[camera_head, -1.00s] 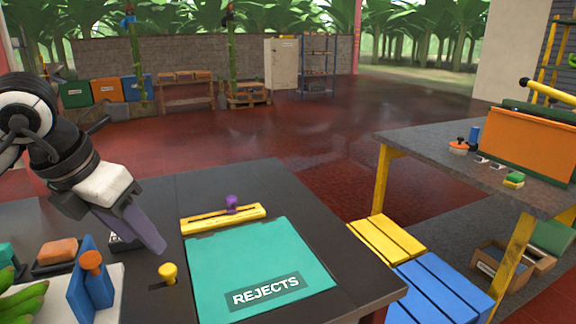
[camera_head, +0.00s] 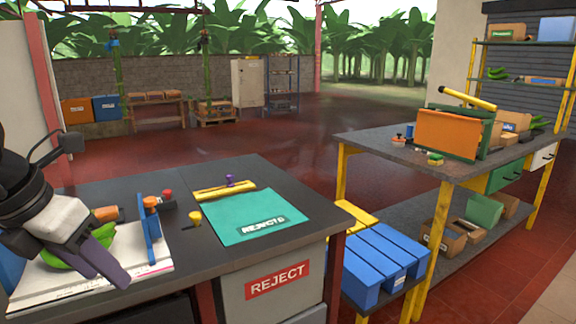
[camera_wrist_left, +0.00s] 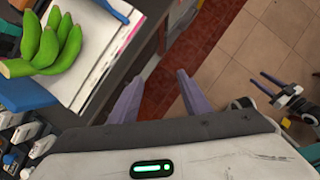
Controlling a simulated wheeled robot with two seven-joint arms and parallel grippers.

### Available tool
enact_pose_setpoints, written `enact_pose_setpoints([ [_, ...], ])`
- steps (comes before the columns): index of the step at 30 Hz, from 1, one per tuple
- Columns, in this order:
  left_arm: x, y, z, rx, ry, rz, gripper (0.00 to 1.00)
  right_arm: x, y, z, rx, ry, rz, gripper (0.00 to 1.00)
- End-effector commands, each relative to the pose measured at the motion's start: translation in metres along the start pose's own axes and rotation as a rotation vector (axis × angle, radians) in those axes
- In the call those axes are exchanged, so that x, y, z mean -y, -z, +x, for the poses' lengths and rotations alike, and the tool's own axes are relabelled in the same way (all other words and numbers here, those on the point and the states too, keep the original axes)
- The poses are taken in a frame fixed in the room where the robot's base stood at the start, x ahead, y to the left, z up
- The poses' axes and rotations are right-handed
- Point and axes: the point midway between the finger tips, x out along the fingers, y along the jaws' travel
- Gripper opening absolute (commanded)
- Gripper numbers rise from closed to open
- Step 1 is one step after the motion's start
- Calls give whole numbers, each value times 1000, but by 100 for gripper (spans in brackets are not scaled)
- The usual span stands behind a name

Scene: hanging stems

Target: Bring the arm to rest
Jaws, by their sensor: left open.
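My left gripper (camera_head: 112,262) is at the left of the head view, pointing down and to the right, over the front part of the white board on the dark table. In the left wrist view its two purple fingers (camera_wrist_left: 160,98) stand apart with nothing between them. A red-brown strip of floor shows beyond the fingers. Green bananas (camera_head: 68,248) lie on the white board (camera_head: 150,262), partly hidden behind the gripper; they also show in the left wrist view (camera_wrist_left: 46,45).
A grey REJECT bin (camera_head: 275,285) stands below. Yellow and blue slatted crates (camera_head: 375,262) and a second table (camera_head: 370,148) are at right.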

Motion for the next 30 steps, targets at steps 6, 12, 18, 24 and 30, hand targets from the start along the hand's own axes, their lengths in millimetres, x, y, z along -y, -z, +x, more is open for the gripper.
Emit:
enact_pose_setpoints([
  [6, 58, 4, 29, -28, 224, 63, 44, 0, -3, -3, 7, 0, 3, 43],
  [12, 124, 12, 46, -46, 494, 87, 44, -1, 7, -2, -10, -2, 0, 43],
  [18, 223, 23, 41, -58, 982, -9, 44, -1, 5, -5, -2, -2, 2, 43],
  [24, 277, -9, 8, -3, 1580, -503, 44, -1, 3, -8, 6, -4, 5, 43],
  [30, 221, -44, 66, 89, 1799, -1358, 44, -2, 2, -11, 10, -5, 8, 43],
])
